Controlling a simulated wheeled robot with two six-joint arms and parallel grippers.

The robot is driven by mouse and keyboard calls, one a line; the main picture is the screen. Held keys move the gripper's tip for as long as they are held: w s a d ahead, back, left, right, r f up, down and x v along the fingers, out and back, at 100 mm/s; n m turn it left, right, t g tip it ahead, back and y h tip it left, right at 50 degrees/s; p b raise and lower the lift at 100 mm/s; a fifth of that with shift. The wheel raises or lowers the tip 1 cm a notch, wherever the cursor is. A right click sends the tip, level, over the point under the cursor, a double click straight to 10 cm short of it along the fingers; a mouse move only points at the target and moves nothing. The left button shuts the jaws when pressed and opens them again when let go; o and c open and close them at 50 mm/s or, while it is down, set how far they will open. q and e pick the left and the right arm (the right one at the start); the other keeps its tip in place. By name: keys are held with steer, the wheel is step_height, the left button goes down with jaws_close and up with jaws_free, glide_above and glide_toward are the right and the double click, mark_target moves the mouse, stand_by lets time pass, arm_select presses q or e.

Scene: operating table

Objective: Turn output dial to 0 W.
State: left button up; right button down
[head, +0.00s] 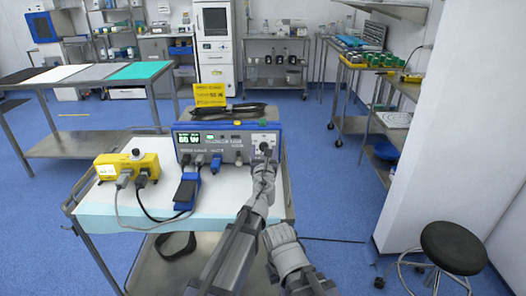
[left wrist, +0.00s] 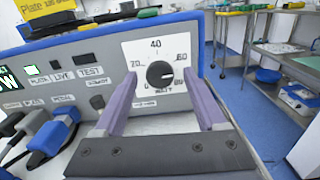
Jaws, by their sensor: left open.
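The generator (head: 228,143) is a blue-framed box on the draped cart, with lit green digits on its front at the left. A small white mark on the knob points right, toward the 80 end. In the head view the dial (head: 265,147) is partly covered by my gripper. My left gripper (left wrist: 160,88) is open, its two purple fingers on either side of the dial in the wrist picture. Whether they touch it I cannot tell.
A yellow box (head: 126,168) with plugged-in cables stands left of the generator. A blue connector block (head: 187,190) and cables lie before it. A yellow sign (head: 210,95) and a black coiled cable (head: 228,111) are on top. Bare drape lies at the front.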

arm_select(q)
steer(key=shift+c, duration=0.4)
jaws_close()
